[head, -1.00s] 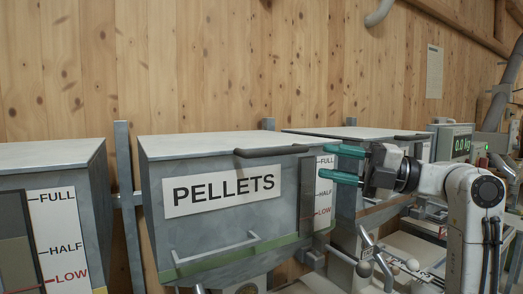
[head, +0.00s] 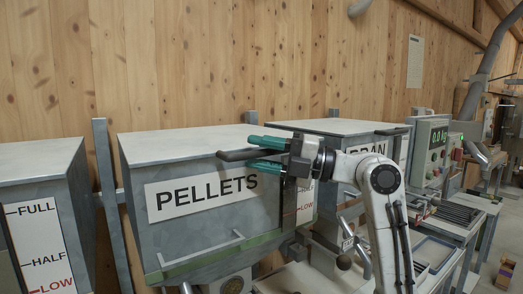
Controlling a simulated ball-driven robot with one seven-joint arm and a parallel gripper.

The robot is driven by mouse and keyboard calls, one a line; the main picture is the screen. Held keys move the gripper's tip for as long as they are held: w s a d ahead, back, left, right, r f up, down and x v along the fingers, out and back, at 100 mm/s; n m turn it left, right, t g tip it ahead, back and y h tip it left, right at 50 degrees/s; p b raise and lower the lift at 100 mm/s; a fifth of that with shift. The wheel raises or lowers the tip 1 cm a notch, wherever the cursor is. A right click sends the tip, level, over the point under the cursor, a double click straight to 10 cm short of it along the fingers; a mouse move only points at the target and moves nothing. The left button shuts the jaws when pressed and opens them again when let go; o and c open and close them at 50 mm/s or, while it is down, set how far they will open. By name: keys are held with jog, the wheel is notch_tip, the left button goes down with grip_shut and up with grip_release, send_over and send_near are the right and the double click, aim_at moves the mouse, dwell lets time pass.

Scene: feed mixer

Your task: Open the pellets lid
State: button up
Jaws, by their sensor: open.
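The pellets bin, with its PELLETS label (head: 201,194), stands left of centre in the head view. Its flat grey lid (head: 185,144) is shut on top. The lid's dark bar handle (head: 234,155) sticks out at the front edge. My gripper (head: 254,151) reaches in from the right at handle height. Its two green fingers are open, one above and one below the handle's right part. I cannot tell whether they touch the handle. My gripper hides the handle's right end and part of the level gauge.
Another bin (head: 38,235) with FULL, HALF and LOW marks stands at the left. The BRAN bin (head: 382,150) stands behind my arm at the right. A grey rail (head: 200,256) runs low across the pellets bin's front.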

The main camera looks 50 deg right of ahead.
grip_shut()
dwell(0.3)
dwell(0.3)
